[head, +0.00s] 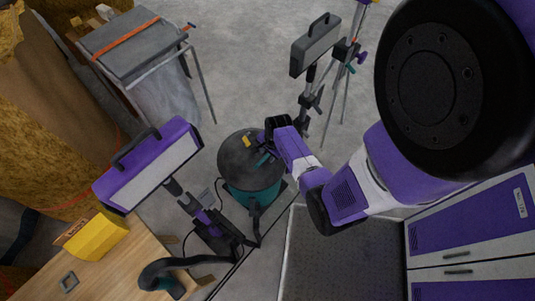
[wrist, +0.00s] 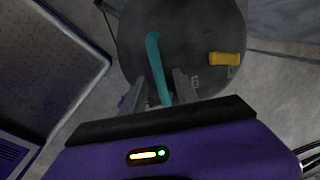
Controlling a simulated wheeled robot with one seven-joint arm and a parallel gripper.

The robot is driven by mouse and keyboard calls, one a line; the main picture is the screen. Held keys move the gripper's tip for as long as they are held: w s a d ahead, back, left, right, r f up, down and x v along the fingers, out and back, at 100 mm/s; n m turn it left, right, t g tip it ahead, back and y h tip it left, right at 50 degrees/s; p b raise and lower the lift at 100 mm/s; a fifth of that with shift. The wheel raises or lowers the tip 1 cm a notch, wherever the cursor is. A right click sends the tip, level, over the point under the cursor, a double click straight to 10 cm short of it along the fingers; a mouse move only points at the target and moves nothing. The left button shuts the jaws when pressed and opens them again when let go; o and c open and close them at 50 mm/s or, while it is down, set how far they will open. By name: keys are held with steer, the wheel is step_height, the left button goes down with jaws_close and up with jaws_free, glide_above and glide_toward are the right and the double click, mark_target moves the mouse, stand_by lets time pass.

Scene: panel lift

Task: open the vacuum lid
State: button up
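The vacuum (head: 258,193) stands on the floor in the middle of the head view, with a teal drum and a round dark lid (head: 236,160). The lid looks seated on the drum. A teal handle (head: 262,159) lies across the lid, and a yellow piece (head: 247,141) sits near its edge. In the wrist view the lid (wrist: 200,25), handle (wrist: 154,55) and yellow piece (wrist: 227,58) show from above. My gripper (wrist: 160,88) is open, with one finger on each side of the handle's near end. I cannot tell whether the fingers touch it.
A purple work light (head: 150,165) stands left of the vacuum, and a grey one (head: 315,45) on a stand is behind it. A wooden table (head: 105,262) with a yellow box (head: 96,236) is at lower left. Purple cabinets (head: 470,235) and a grey tray (head: 340,265) are at lower right.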

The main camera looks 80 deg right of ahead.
jaws_close()
stand_by(1.4)
